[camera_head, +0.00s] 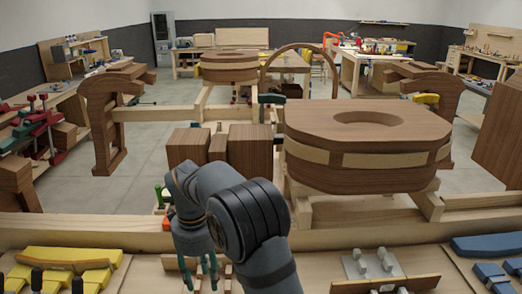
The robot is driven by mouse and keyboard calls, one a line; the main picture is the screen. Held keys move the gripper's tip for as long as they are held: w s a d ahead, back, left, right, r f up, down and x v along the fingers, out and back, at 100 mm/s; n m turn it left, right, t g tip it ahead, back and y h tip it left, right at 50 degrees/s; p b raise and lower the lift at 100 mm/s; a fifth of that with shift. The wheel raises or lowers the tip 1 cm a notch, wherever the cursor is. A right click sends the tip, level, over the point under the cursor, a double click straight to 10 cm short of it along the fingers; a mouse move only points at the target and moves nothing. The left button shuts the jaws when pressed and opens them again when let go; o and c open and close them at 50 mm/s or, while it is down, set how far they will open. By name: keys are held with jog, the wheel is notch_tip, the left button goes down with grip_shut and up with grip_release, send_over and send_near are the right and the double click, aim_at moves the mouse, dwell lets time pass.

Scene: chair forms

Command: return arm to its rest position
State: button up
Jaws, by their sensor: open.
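My arm reaches in from the bottom centre and bends over at its wrist. My gripper (200,272) hangs down below it, over the front bench, with its thin teal fingers apart. I see nothing held between them. What lies right under the fingertips is partly hidden by the arm and the bottom edge of the picture.
A large oval wooden form (362,150) stands right of my arm. Several brown wooden blocks (250,152) stand just behind it. A bench rail (390,235) crosses in front. Yellow pieces (65,262) lie left, a metal bracket (372,264) and blue pieces (490,246) right.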

jog(key=s+d+n+b, duration=0.1)
jog(key=d+n+b, duration=0.3)
jog(key=d+n, duration=0.4)
jog(key=shift+s+d+r, duration=0.2)
jog(key=shift+d+r, duration=0.1)
jog(key=shift+d, duration=3.2)
